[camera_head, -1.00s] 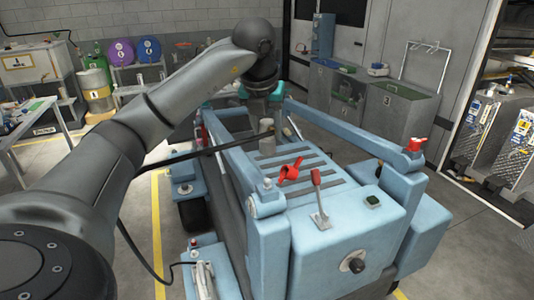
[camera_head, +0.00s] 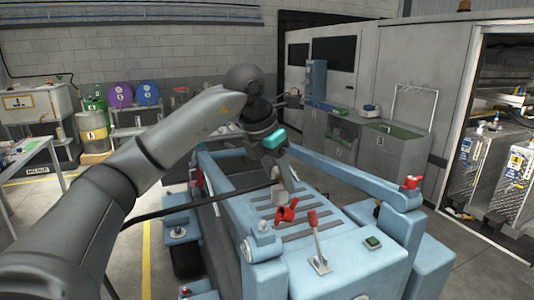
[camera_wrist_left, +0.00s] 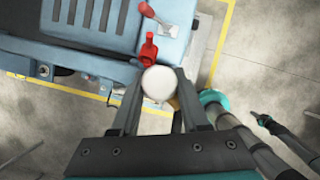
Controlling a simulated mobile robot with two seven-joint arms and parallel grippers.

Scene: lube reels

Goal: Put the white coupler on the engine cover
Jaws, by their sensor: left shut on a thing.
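The white coupler (camera_head: 280,196) is a short pale cylinder between the fingers of my left gripper (camera_head: 279,186). In the left wrist view my left gripper (camera_wrist_left: 157,90) is shut on it, and the coupler (camera_wrist_left: 158,84) shows as a round white end. The engine cover (camera_head: 337,217) is the light blue slotted top of the machine. The engine cover (camera_wrist_left: 101,37) is also in the left wrist view.
A red-handled lever (camera_head: 318,257) and a green button (camera_head: 373,242) stand on the cover's near part. A blue rail (camera_head: 345,175) runs along the right side. A black hose (camera_head: 190,206) crosses the left side. Grey bins (camera_head: 375,150) stand behind.

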